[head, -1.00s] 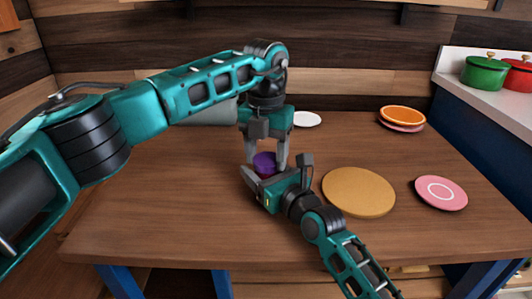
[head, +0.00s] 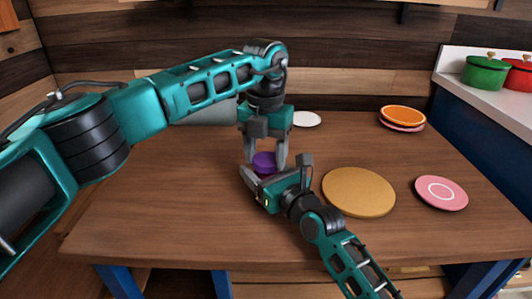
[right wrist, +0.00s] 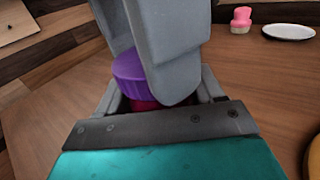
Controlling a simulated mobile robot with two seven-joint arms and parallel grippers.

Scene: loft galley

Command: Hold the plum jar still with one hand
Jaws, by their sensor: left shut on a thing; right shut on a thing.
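The plum jar stands upright on the wooden table, its purple lid (head: 264,162) showing between the grippers. In the right wrist view the lid (right wrist: 129,70) sits above a dark red body (right wrist: 145,104), mostly hidden by fingers. My left gripper (head: 266,160) reaches down from above, its fingers shut on the lid. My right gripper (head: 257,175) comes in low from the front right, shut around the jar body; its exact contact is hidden.
A tan round board (head: 358,192) and a pink plate (head: 441,193) lie to the right. Orange and pink plates (head: 403,116) are stacked at the back right. A white plate (head: 306,119) lies behind the left gripper. The front left of the table is clear.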

